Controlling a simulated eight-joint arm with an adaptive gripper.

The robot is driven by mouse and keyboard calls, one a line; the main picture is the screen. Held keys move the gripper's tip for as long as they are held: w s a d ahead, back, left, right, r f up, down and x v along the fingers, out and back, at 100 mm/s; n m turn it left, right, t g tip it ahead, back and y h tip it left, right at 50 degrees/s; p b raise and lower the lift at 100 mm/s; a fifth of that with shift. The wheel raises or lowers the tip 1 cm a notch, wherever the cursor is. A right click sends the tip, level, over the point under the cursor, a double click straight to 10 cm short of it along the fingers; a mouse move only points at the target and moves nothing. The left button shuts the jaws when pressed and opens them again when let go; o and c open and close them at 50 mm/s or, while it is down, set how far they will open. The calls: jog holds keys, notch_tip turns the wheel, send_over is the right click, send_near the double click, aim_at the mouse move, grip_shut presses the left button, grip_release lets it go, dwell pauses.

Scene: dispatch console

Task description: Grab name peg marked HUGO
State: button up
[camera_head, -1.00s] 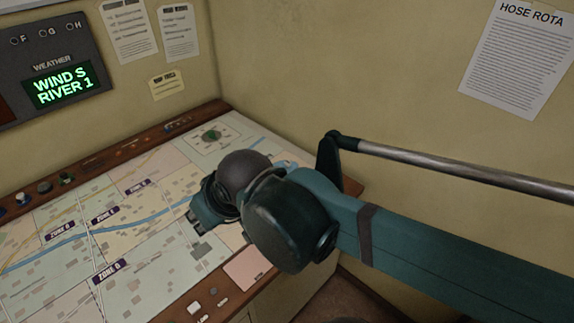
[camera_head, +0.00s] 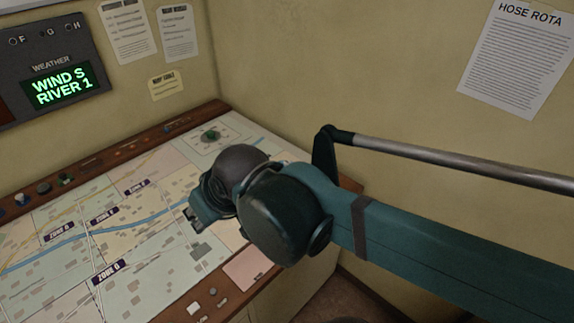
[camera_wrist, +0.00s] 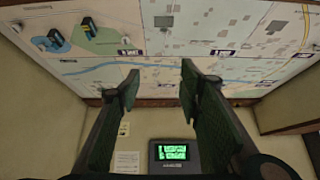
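No peg with a readable HUGO mark shows in either view. Two small dark upright pieces, one on a blue patch (camera_wrist: 50,40) and one on a green patch (camera_wrist: 88,26), stand on the map in the wrist view; any lettering on them is too small to read. My gripper (camera_wrist: 159,76) is open in the wrist view, with nothing between its two fingers. In the head view my gripper (camera_head: 205,205) is over the right part of the map table (camera_head: 140,250), and my arm hides part of the map there.
A wooden ledge (camera_head: 100,152) with knobs runs along the map's back edge. White buttons (camera_head: 193,308) sit at the front. A weather panel (camera_head: 50,65) and papers hang on the walls. The map's left part looks clear.

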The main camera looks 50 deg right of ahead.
jog(key=w+d+r+m+g, duration=0.15)
jog(key=w+d+m, duration=0.35)
jog(key=w+d, duration=0.55)
jog(key=m+g, duration=0.6)
jog(key=m, duration=0.7)
send_over(287, 162)
jog(key=shift+t, duration=0.25)
jog(key=f, duration=2.4)
jog(key=shift+w+a+f, duration=0.1)
jog(key=shift+a, duration=0.25)
jog(key=shift+d+f+m, duration=0.25)
jog(key=shift+m, duration=0.05)
jog(key=shift+f, duration=1.3)
